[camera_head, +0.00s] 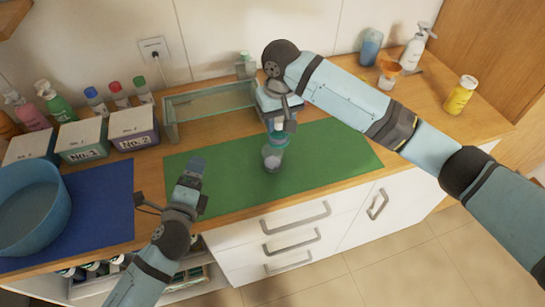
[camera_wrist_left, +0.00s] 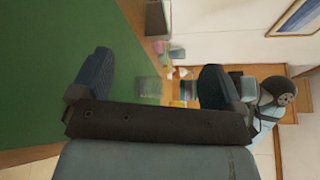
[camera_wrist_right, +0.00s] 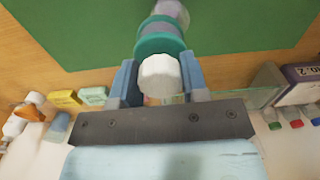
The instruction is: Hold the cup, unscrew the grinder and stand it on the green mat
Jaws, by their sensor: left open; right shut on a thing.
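My right gripper (camera_head: 278,122) is shut on the white faceted top (camera_wrist_right: 160,76) of an upright piece. Below this top is the grinder's teal collar (camera_wrist_right: 160,40), then a clear cup with a pale base (camera_head: 272,160). The cup stands near the middle of the green mat (camera_head: 225,160). Cup and grinder look joined, but I cannot tell how tightly. My left gripper (camera_head: 197,182) is open and empty over the mat's left part, apart from the cup. Both its spread fingers show in the left wrist view (camera_wrist_left: 158,68).
A clear box (camera_head: 205,101) stands behind the mat. At left are a blue bowl (camera_head: 28,207) on a blue mat (camera_head: 100,205), numbered boxes (camera_head: 133,128) and several bottles. A yellow bottle (camera_head: 459,96) stands at the back right. The mat's right part is bare.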

